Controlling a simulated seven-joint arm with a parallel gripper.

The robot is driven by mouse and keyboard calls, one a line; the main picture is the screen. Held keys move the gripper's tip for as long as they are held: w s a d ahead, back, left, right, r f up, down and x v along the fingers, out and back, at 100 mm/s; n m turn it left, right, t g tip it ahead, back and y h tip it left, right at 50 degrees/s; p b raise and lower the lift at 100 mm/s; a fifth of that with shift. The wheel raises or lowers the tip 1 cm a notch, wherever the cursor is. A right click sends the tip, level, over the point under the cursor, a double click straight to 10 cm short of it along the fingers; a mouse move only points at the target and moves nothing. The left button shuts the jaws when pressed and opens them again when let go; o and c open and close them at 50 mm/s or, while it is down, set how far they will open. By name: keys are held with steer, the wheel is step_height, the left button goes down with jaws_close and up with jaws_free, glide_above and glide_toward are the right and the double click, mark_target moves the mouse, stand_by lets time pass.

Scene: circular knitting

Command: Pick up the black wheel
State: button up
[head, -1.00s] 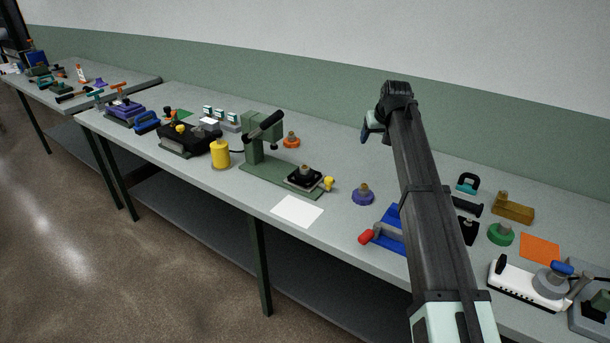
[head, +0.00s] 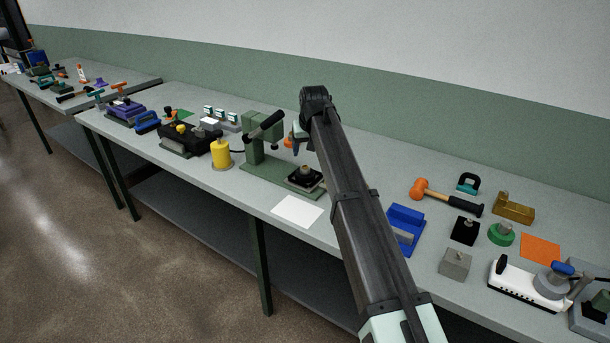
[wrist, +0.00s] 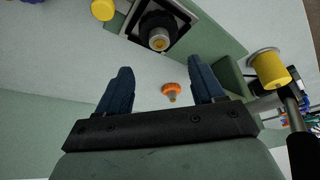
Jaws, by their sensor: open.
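The black wheel (head: 304,175) appears to be the round black part with a metal hub in a square fixture on the green press base. It also shows in the wrist view (wrist: 157,27), at the top, beyond my fingertips. My gripper (wrist: 160,74) is open, its two blue fingers apart with nothing between them. In the head view my gripper (head: 296,138) is up beside the green press head, behind and above the wheel. My wrist hides most of it there.
The green press (head: 262,140) with its black lever stands beside my gripper. A yellow cylinder (head: 221,154) stands left of it, and an orange knob piece (wrist: 171,91) lies on the table. White paper (head: 297,211) lies in front. Several tools and blocks sit at right.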

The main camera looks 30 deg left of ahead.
mark_target(305, 167)
steer(key=x, duration=1)
steer(key=shift+c, duration=0.4)
jaws_close()
steer(key=shift+r, duration=0.1)
